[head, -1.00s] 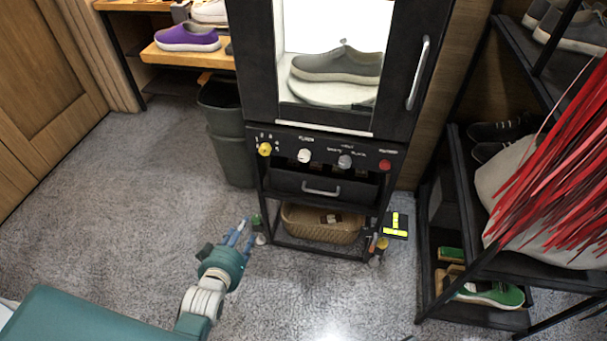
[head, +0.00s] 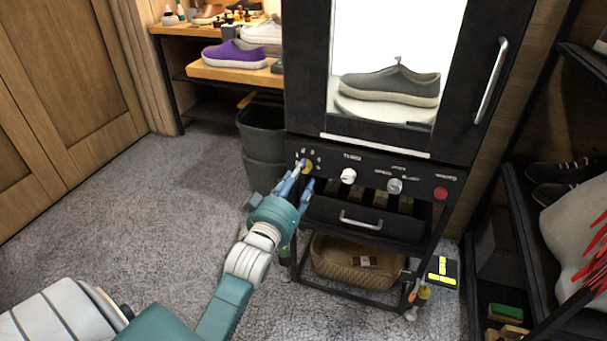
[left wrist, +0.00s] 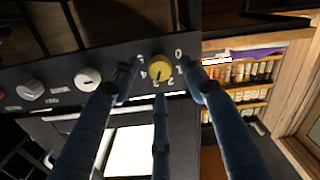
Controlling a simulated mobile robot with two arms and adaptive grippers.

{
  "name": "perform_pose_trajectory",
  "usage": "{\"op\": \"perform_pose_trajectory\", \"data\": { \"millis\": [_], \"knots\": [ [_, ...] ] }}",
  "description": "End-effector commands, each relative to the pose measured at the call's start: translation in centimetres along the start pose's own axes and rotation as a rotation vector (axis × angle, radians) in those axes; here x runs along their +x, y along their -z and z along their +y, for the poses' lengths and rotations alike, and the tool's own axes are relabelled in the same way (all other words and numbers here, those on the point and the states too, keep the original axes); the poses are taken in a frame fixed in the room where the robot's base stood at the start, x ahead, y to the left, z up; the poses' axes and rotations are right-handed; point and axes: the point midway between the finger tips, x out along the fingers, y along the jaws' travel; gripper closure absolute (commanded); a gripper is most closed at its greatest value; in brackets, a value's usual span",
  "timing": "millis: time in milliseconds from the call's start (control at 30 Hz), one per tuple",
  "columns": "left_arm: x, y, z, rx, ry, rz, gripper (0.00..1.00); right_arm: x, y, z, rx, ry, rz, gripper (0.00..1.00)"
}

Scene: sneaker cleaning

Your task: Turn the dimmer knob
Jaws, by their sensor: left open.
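A yellow knob (head: 308,165) sits at the left end of the dark control panel (head: 370,165) below the lit cabinet window. In the left wrist view the yellow knob (left wrist: 160,71) has a dark pointer mark and white digits around it. My left gripper (head: 302,180) is open in front of this knob, its blue fingers partly covering it. In the left wrist view the fingers (left wrist: 158,84) are spread around the knob, with nothing held; contact cannot be told. Which knob is the dimmer cannot be read from the labels. My right gripper is not in view.
A white knob (head: 348,176), a grey knob (head: 394,186) and a red button (head: 441,194) follow along the panel. Below are a drawer handle (head: 360,221) and a wicker basket (head: 345,262). A dark bin (head: 262,135) stands left of the cabinet. Carpet at left is clear.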

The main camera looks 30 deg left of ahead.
Motion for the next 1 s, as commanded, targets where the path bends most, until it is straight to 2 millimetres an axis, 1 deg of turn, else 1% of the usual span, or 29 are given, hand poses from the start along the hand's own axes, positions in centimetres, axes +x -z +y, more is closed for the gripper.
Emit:
{"op": "perform_pose_trajectory", "data": {
  "millis": [33, 200, 300, 567, 600, 667, 700, 800, 1000],
  "knots": [
    [0.9, 0.0, 0.0, 0.001, -0.001, 0.003, 0.56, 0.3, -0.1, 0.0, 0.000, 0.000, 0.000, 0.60],
    [2.6, -0.1, 0.0, 0.000, 0.000, 0.000, 0.56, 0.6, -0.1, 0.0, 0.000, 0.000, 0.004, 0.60],
    [3.0, 0.0, 0.0, 0.000, 0.000, 0.000, 0.56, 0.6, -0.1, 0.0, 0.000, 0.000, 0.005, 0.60],
    [3.0, 0.0, 0.0, 0.000, 0.000, 0.000, 0.56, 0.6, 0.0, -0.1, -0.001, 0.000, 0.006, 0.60],
    [3.0, 0.0, 0.0, 0.000, 0.000, 0.000, 0.64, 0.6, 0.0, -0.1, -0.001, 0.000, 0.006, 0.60],
    [3.0, 0.0, 0.0, 0.000, 0.000, 0.000, 0.76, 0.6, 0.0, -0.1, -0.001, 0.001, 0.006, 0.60],
    [3.0, 0.0, 0.0, 0.000, 0.000, 0.000, 0.83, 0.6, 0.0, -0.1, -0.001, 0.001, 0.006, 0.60],
    [3.0, 0.0, 0.0, 0.000, 0.000, -0.001, 1.00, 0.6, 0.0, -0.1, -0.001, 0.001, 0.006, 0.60],
    [3.0, 0.0, 0.0, 0.009, 0.000, -0.001, 1.00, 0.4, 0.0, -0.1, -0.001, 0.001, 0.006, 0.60]
  ]
}}
